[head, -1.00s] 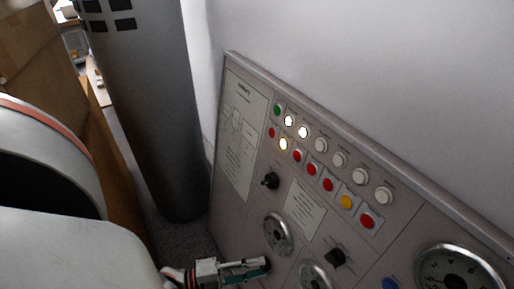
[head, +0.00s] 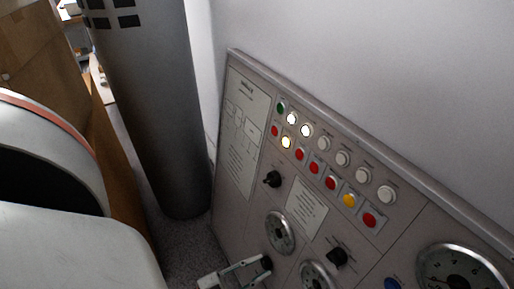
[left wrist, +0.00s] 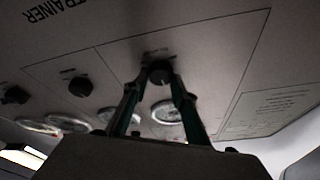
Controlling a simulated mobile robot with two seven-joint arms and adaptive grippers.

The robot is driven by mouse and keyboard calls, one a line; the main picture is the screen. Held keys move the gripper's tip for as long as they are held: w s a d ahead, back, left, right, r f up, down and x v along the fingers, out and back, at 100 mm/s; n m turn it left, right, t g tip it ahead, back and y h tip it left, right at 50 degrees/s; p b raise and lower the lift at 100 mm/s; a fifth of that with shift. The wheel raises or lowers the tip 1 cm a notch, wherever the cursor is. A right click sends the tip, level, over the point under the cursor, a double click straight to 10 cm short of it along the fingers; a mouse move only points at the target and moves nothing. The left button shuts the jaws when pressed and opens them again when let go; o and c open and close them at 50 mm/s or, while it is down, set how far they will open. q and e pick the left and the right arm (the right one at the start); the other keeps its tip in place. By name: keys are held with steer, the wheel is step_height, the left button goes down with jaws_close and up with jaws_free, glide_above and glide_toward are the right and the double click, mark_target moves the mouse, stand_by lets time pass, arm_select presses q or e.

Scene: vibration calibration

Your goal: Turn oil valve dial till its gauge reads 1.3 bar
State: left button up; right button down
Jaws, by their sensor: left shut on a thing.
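The black oil valve dial (left wrist: 160,72) is on the grey panel, between the fingertips of my left gripper (left wrist: 160,82) in the left wrist view. The fingers close around it from both sides. In the head view my left gripper (head: 262,265) is at the bottom edge, its tips at a dark dial (head: 266,262) below a round gauge (head: 280,232). The left wrist view shows a round gauge (left wrist: 167,112) behind the fingers, partly covered. Needle readings are too small to tell. I cannot see my right gripper.
The panel carries rows of lit and coloured buttons (head: 331,182), black switches (head: 272,179) and (head: 337,257), another gauge (head: 316,276) and a large gauge (head: 462,272). A dark grey cylinder (head: 155,110) stands left of the panel, with cardboard boxes (head: 40,60) beyond.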

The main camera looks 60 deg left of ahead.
arm_select(q)
steer(key=shift+n+y, duration=0.3)
steer(key=shift+n, duration=0.9)
steer(key=o, duration=1.1)
steer(key=s+a+f, duration=0.1)
steer(key=s+f, duration=0.1)
steer(key=s, duration=0.9)
steer(key=shift+s, duration=0.4)
steer(key=shift+a, duration=0.1)
